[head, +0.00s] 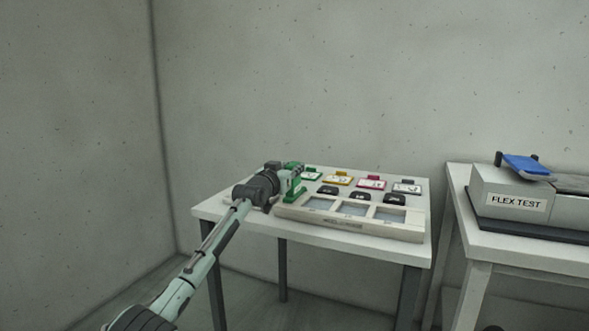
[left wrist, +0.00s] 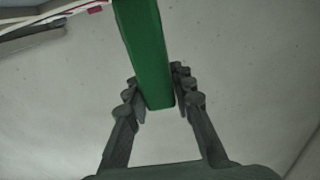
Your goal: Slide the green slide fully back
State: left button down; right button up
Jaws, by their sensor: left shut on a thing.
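The green slide (left wrist: 143,55) is a long green bar in the left wrist view, running from the top edge down between my fingers. My left gripper (left wrist: 157,98) is shut on its near end, one finger on each side. In the head view the left gripper (head: 283,181) is at the left end of the table, beside the green part (head: 293,195) at the left of the white panel (head: 350,226). The arm and gripper hide part of it there. My right gripper is not in view.
On the white table (head: 245,223), several coloured tags, including a yellow one (head: 338,180) and a red one (head: 371,183), stand behind black knobs (head: 361,197) and the panel's windows. A flex test machine (head: 515,202) stands on another table to the right.

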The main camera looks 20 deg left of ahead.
pick_arm(q)
jog(key=shift+a, duration=0.3)
jog(key=c, duration=1.3)
grip_release()
jog(key=shift+a, duration=0.1)
jog(key=shift+s, duration=0.1)
jog(key=shift+s+d, duration=0.2)
jog(key=shift+s, duration=0.1)
jog(key=s, duration=1.1)
jog(key=shift+s+a, duration=0.15)
jog(key=shift+a, duration=0.1)
